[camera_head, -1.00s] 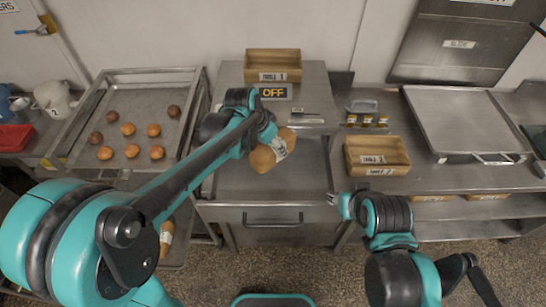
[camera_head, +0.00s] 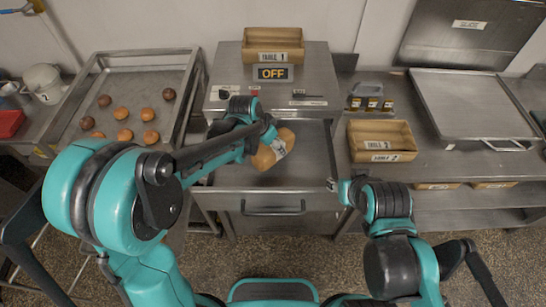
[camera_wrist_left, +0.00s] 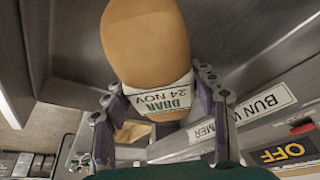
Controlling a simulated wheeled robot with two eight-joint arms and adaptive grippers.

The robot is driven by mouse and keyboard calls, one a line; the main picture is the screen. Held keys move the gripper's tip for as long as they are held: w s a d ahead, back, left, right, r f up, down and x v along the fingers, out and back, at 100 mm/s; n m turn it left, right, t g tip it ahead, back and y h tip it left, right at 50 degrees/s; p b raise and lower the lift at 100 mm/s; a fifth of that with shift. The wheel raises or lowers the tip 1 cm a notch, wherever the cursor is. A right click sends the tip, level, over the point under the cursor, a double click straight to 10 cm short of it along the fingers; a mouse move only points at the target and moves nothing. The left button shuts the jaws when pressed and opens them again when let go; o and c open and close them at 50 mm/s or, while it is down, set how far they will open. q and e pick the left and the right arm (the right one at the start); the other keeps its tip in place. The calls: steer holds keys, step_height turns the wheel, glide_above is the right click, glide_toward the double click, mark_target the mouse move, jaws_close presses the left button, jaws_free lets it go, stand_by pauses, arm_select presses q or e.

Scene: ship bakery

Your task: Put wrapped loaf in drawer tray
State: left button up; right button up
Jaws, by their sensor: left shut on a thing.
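The wrapped loaf (camera_head: 266,157) is golden brown with a white printed label band. My left gripper (camera_head: 268,138) is shut on it. In the left wrist view the loaf (camera_wrist_left: 145,40) sits between both fingers (camera_wrist_left: 160,88), and its label faces the camera. The drawer tray (camera_head: 309,165) is the open grey metal drawer under the bench with the "OFF" sign. The loaf is over or inside its left-middle part; I cannot tell whether it touches the bottom. My right gripper (camera_head: 333,186) is near the drawer's right front corner; its fingers are too small to read.
A "TABLE 1" box (camera_head: 273,58) stands on the bench behind. A "TABLE 2" box (camera_head: 382,157) and small jars (camera_head: 371,104) stand on the right counter. A bun tray (camera_head: 140,72) is at left. The right part of the drawer is clear.

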arm_select(q)
step_height(320, 180, down, 3)
steer(key=shift+w+f, duration=0.1)
steer(key=shift+w, duration=0.05)
step_height(320, 180, down, 2)
steer(key=shift+f+b, duration=0.1)
steer(key=shift+b, duration=0.45)
steer(key=shift+f, duration=0.35)
steer(key=shift+f, duration=0.15)
steer(key=o, duration=1.3)
